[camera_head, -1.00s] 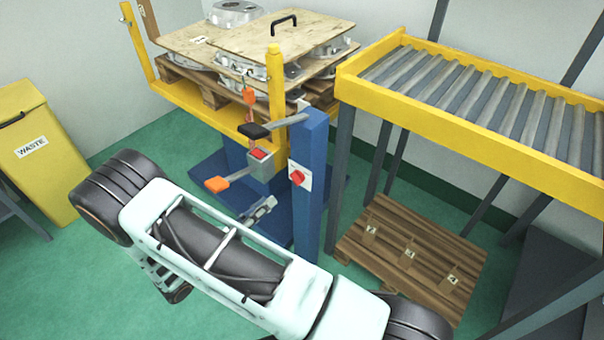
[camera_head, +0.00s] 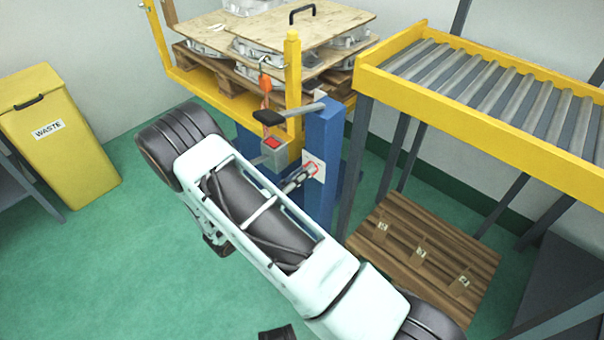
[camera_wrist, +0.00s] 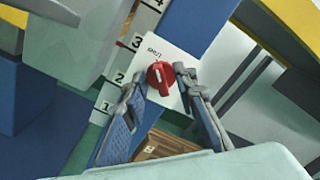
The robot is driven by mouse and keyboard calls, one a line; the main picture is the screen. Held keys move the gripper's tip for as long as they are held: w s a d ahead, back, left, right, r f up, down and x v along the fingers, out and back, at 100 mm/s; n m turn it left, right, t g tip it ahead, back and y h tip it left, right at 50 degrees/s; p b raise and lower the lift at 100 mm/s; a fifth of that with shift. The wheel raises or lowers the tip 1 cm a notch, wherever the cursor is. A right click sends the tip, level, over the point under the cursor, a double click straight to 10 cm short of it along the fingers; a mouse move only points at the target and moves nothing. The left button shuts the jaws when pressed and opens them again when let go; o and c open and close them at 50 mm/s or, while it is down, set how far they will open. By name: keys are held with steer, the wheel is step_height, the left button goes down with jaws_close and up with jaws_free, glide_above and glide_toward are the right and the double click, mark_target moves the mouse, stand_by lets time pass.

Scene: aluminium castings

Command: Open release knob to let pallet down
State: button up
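The red release knob (camera_wrist: 160,77) sits on a white plate on the blue post (camera_head: 320,128). It also shows in the head view (camera_head: 311,168), partly behind my gripper. My gripper (camera_wrist: 161,79) is open, with one fingertip on each side of the knob in the wrist view. I cannot tell whether the fingers touch it. The wooden pallet (camera_head: 196,66) sits raised on the yellow lift frame (camera_head: 190,92). It bears grey castings (camera_head: 246,48) in layers, with plywood boards (camera_head: 268,30) between and above.
A roller conveyor (camera_head: 500,125) with a yellow frame stands at the right. A wooden pallet (camera_head: 425,258) lies on the floor below it. A grey box with a red button (camera_head: 271,143) and a black handle (camera_head: 269,118) are close to my arm. A yellow waste bin (camera_head: 60,135) stands left.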

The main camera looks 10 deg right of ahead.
steer(key=shift+c, duration=0.4)
jaws_close()
